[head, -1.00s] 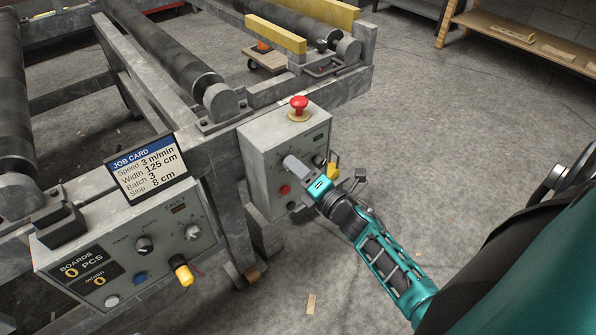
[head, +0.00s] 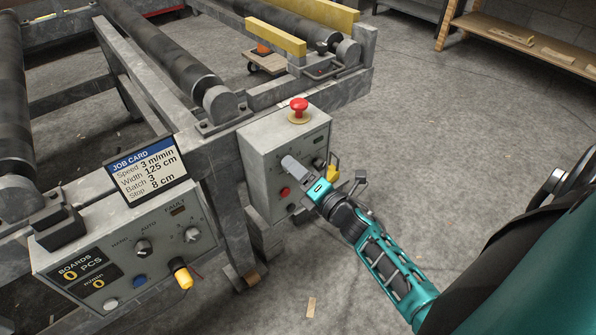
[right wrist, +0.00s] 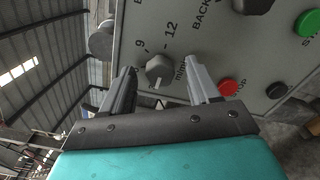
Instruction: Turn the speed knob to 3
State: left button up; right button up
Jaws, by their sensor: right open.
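The speed knob (right wrist: 158,70) is a small grey dial marked m/min, with 9 and 12 readable beside it in the right wrist view. Which mark it points at cannot be told. My right gripper (right wrist: 160,86) is open, one finger on each side of the knob; contact cannot be told. In the head view my right gripper (head: 298,172) is at the front of the grey control box (head: 271,160) and hides the knob. The job card (head: 146,170) reads Speed 3 m/min. My left gripper is not in view.
A red mushroom button (head: 298,105) tops the box. A red button (right wrist: 229,87), a black button (right wrist: 277,90) and a green button (right wrist: 308,23) are near the fingers. A second panel (head: 150,275) with knobs is at left. Open floor lies right.

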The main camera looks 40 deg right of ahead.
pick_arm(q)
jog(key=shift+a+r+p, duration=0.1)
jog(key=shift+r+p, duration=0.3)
pick_arm(e)
jog(key=s+d, duration=0.1)
jog(key=s, duration=1.2)
jog(key=shift+w, duration=0.1)
pick_arm(q)
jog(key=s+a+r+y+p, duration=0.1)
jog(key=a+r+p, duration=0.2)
jog(key=p, duration=0.6)
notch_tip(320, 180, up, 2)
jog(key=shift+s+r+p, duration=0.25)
jog(key=shift+p, duration=0.15)
pick_arm(e)
jog(key=s+a+r+m+g, duration=0.1)
jog(key=s+a+m+g, duration=0.1)
jog(key=a+m, duration=0.5)
jog(key=s+a+r+m+g+y, duration=0.1)
jog(key=a+m+g, duration=0.4)
jog(key=m, duration=0.9)
jog(key=shift+s+a+r+m, duration=0.3)
jog(key=shift+s+a+r, duration=0.2)
jog(key=shift+a, duration=0.4)
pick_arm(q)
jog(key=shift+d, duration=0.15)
